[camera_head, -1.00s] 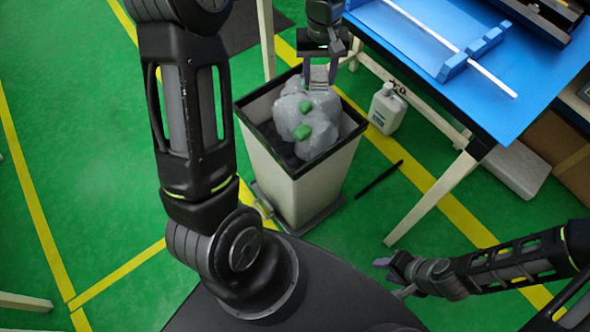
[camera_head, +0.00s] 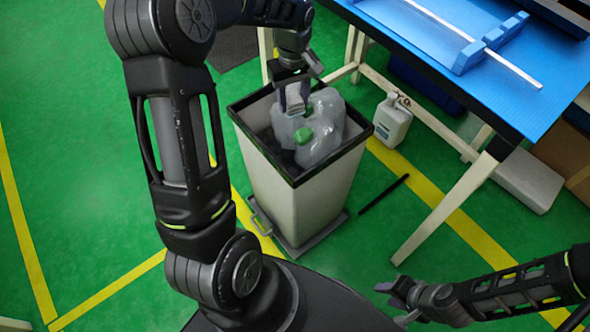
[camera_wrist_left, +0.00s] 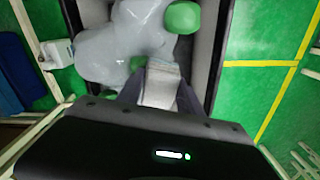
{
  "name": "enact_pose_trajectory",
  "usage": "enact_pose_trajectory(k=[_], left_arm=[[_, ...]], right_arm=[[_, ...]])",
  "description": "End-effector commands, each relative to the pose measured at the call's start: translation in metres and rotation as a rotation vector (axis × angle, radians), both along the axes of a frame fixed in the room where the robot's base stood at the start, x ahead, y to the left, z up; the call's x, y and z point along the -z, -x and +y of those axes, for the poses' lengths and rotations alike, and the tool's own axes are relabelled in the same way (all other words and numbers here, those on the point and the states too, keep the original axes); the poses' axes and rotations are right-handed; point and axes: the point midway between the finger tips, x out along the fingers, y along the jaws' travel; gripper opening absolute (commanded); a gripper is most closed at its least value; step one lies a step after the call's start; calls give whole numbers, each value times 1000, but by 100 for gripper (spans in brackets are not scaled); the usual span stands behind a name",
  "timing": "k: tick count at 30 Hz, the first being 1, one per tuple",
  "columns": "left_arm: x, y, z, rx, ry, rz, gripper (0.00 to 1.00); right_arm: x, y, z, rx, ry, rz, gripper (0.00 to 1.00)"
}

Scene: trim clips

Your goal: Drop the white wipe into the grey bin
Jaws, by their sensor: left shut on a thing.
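The grey bin (camera_head: 300,205) has pale grey walls and a dark rim, and stands on the green floor. Translucent pale containers or bags with green lumps (camera_head: 322,130) fill part of it. My left gripper (camera_head: 292,92) is over the bin's opening, shut on the white wipe (camera_head: 296,103), which hangs beside the translucent items. In the left wrist view the wipe (camera_wrist_left: 159,86) is between the fingers, inside the bin's outline; I cannot tell whether it touches the contents. My right gripper (camera_head: 392,302) looks open and empty, low at the right.
A blue-topped table (camera_head: 500,85) with a rod on blue holders stands at the right, its pale legs near the bin. A white bottle (camera_head: 392,120) and a dark stick (camera_head: 384,194) are on the floor right of the bin. The floor at left is clear.

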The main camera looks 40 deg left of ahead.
Motion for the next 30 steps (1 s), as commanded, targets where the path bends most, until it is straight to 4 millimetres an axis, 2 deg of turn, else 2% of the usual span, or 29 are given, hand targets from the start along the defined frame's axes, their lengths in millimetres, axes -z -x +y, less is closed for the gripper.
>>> enact_pose_trajectory(k=[1,6,12,24,25,30], left_arm=[[9,0,0,0,0,1,5],[30,0,0,0,0,1,5],[48,1,0,0,0,1,5],[51,0,0,1,-1,1,5],[51,0,0,1,-1,1,44],[51,0,0,1,-1,1,58]], right_arm=[[8,0,0,0,0,0,36],[24,0,0,0,0,0,36],[38,0,0,2,0,1,36],[40,0,0,2,0,1,36],[40,0,0,2,0,1,36],[40,0,0,2,0,1,36]])
